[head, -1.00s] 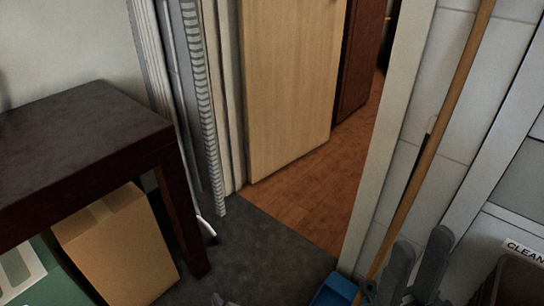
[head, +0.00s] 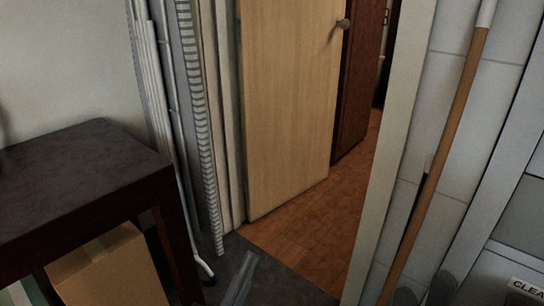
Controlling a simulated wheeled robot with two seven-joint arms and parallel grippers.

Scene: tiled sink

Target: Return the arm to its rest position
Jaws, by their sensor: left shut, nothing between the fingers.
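My left gripper (head: 246,266) shows as a narrow grey shape at the bottom edge, left of centre, pointing up and a little right. Its fingers are together with nothing between them. It appears in front of the dark grey floor (head: 282,284), to the right of the dark table's leg. The rest of my left arm is out of view below. My right gripper is not in view.
A dark table (head: 80,165) stands left, with a cardboard box (head: 105,272) under it. White poles (head: 170,140) lean beside a wooden door (head: 290,110). A wooden-handled pole (head: 437,165) leans against the right tiled wall. Dark grey rounded shapes (head: 441,287) stand bottom right.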

